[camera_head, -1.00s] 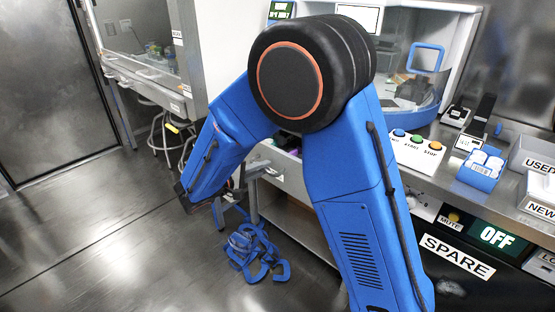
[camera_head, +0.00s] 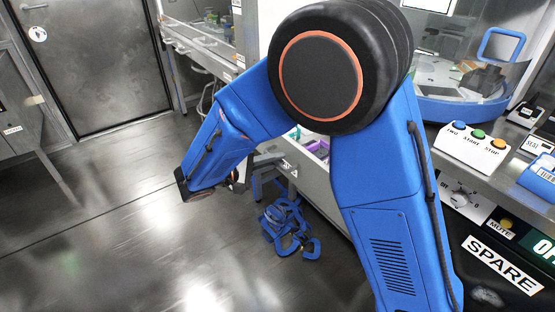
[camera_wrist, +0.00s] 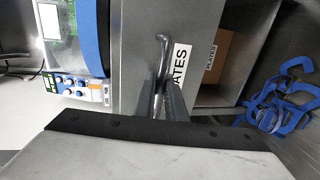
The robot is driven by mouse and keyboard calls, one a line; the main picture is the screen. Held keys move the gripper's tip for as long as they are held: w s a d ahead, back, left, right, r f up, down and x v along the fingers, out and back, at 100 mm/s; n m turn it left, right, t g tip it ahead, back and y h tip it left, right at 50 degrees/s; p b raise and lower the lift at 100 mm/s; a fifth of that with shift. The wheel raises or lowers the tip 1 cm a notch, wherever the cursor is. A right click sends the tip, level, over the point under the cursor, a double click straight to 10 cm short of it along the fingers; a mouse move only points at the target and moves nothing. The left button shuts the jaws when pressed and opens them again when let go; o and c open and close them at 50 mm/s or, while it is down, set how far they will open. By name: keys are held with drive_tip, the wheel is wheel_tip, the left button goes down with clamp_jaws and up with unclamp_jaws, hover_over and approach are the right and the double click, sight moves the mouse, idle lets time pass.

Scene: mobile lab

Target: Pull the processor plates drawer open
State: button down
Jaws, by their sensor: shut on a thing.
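In the wrist view, my gripper (camera_wrist: 161,94) is shut on a bent metal handle (camera_wrist: 162,48) on a grey front marked PLATES (camera_wrist: 140,40). The PLATES label (camera_wrist: 181,70) lies beside the handle, partly covered by a finger. In the head view, my gripper (camera_head: 236,180) is low at the left, its fingers mostly hidden by my arm. A pale drawer (camera_head: 310,184) beside my arm stands open, with purple and green things visible inside. My arm hides much of it, and how far out it is cannot be told.
A cardboard box (camera_wrist: 222,55) marked PLATES sits in an open bay beside the handle. Blue loops (camera_head: 288,225) lie in a heap on the floor. A button box (camera_head: 472,148) stands on the bench at right. Open floor (camera_head: 110,230) lies at left.

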drive_tip(key=c, duration=1.8)
unclamp_jaws()
drive_tip(key=v, duration=1.7)
drive_tip(key=shift+s+a, duration=0.1)
drive_tip(key=shift+a, duration=0.1)
drive_tip(key=shift+s+a, duration=0.1)
